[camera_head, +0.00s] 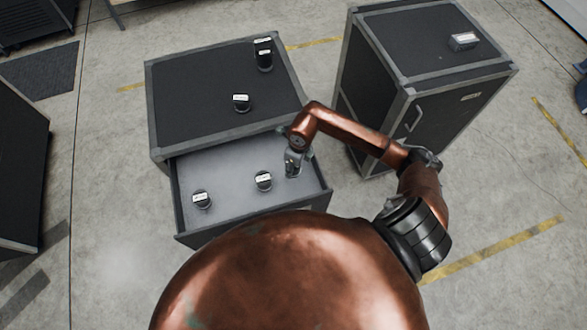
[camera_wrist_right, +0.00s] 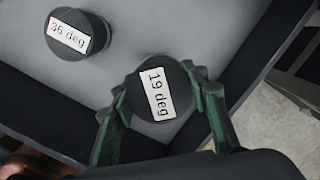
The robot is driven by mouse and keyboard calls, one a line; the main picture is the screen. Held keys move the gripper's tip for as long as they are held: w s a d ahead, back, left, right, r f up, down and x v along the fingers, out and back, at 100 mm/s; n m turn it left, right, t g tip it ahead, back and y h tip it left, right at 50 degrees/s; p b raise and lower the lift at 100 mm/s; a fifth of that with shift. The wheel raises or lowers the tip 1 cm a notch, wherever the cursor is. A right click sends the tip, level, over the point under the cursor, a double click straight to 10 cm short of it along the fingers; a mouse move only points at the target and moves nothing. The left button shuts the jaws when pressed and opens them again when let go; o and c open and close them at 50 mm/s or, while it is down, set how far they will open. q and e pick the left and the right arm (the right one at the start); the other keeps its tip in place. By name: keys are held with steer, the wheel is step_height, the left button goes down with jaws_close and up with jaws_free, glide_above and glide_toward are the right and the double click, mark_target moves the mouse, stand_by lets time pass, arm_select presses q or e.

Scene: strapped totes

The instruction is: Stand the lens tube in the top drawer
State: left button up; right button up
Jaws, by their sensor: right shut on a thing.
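My right gripper (camera_head: 293,166) reaches down into the right part of the open top drawer (camera_head: 252,208). In the right wrist view its two green fingers close around a dark round lens tube (camera_wrist_right: 157,92) labelled "19 deg". The tube appears upright; I cannot tell whether its base touches the drawer floor. A tube labelled "36 deg" (camera_wrist_right: 70,32) stands apart from it in the drawer. The head view shows two labelled tubes standing in the drawer, one in the middle (camera_head: 264,181) and one at the left (camera_head: 202,199). My left gripper is not in view.
On the drawer cabinet's black top (camera_head: 200,80) stand a taller dark tube (camera_head: 264,54) and a shorter one (camera_head: 241,103).

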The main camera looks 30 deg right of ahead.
steer(key=shift+w+d+f, duration=0.2)
steer(key=shift+f, duration=1.65)
steer(key=shift+f, duration=0.1)
steer(key=o, duration=1.4)
steer(key=r, duration=0.4)
steer(key=s+r, duration=0.1)
steer(key=r, duration=0.7)
steer(key=shift+s+d, duration=0.15)
steer(key=shift+d, duration=0.2)
